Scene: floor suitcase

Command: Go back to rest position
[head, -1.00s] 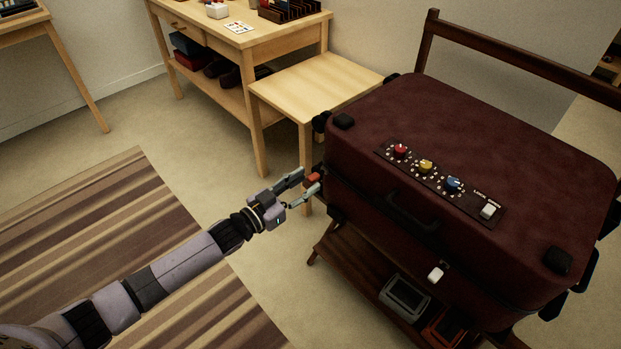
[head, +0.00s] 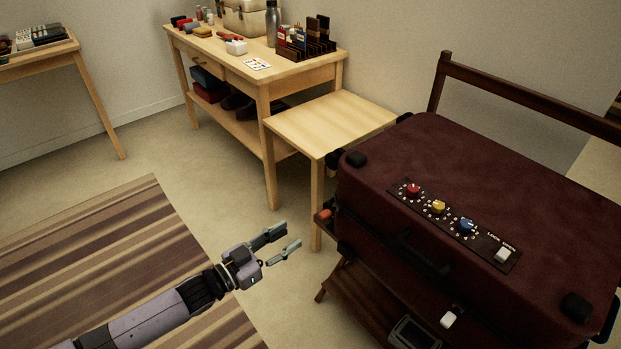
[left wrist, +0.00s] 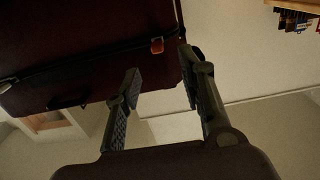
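My left gripper (head: 284,243) is open and empty in the head view, over the floor to the left of the suitcase and apart from it. Its two open fingers also show in the left wrist view (left wrist: 160,78), with nothing between them. The dark red suitcase (head: 480,165) lies closed on a dark wooden rack. Its top has a red, a yellow and a blue dial and a white switch. A red-orange latch (head: 324,215) is on its left side, and a white latch (head: 448,319) is on the front. My right gripper is in neither view.
A small wooden side table (head: 330,122) stands behind the suitcase's left end. A longer wooden table (head: 228,62) with several items is at the back. A striped rug (head: 110,255) lies at the left. The floor between rug and rack is clear.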

